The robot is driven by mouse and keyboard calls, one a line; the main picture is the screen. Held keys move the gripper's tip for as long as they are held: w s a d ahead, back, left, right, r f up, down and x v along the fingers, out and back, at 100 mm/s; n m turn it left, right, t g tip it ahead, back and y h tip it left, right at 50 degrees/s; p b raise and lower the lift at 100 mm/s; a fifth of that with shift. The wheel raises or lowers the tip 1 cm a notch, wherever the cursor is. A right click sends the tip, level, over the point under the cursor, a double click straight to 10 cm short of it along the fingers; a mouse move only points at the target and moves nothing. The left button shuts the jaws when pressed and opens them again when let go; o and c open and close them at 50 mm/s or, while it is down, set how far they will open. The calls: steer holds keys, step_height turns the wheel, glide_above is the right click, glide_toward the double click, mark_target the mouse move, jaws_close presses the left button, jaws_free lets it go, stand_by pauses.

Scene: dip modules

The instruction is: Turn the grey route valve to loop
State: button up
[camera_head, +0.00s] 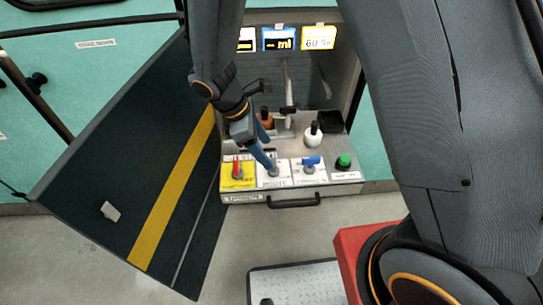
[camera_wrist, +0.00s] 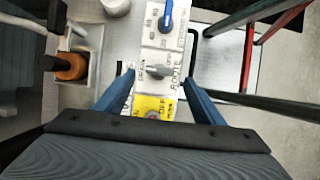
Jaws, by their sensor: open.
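The grey route valve (camera_wrist: 159,71) sits on a white plate marked ROUTE in the wrist view. Its handle lies roughly left to right there, and the small label beside it is too blurred to read surely. My gripper (camera_wrist: 158,77) is open, with one blue finger on each side of the valve and a visible gap to the handle. In the head view my gripper (camera_head: 269,164) reaches down to the route plate (camera_head: 284,181), and its fingers partly hide the valve there.
A red valve (camera_head: 237,167) on a yellow plate stands left of the route valve. A blue valve (camera_head: 312,161) and green button (camera_head: 343,161) stand right. Behind are a white bottle (camera_head: 313,139) and an orange-brown bottle (camera_wrist: 70,65). An open dark door (camera_head: 130,170) is at left.

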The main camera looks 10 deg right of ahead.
mark_target(273, 160)
steer(key=shift+x, duration=2.5)
steer(key=c, duration=1)
steer(key=shift+c, duration=0.2)
